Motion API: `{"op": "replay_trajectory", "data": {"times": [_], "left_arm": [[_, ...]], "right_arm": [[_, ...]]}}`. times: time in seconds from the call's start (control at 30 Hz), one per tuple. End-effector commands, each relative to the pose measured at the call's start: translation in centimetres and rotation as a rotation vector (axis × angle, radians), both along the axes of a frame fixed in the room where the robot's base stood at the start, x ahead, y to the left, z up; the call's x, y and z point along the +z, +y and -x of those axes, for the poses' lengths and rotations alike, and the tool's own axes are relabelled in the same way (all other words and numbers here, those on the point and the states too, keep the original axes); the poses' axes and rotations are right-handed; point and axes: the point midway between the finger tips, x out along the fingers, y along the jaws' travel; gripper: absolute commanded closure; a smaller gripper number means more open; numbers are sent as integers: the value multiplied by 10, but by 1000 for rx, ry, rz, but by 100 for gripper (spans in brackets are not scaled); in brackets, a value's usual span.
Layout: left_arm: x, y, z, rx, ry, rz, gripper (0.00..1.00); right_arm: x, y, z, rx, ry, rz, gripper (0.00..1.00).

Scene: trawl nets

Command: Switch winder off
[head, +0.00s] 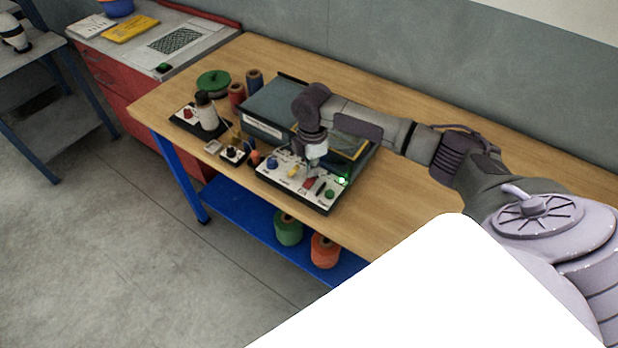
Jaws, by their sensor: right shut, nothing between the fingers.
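The winder (272,112) is a grey-blue box on the wooden bench. Its light control panel (283,181) faces the front and carries a blue knob (272,163), a yellow part (293,172), a red part (310,183) and a green part (330,194). A green light (342,181) glows at the panel's right end. My right gripper (312,164) is shut and empty, pointing down over the panel's middle. I cannot tell whether it touches the panel; it hides part of it. My left gripper is not in view.
Left of the winder stand a pale bottle-like item (206,112), a green spool (213,82), thread cones (237,96) and small switch boxes (235,154). Bare bench (385,190) lies right of the panel.

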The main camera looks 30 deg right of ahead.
Motion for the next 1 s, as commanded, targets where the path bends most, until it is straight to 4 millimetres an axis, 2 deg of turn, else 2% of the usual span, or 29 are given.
{"op": "replay_trajectory", "data": {"times": [1.0], "left_arm": [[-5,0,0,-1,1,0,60]], "right_arm": [[-13,0,0,0,0,0,100]]}}
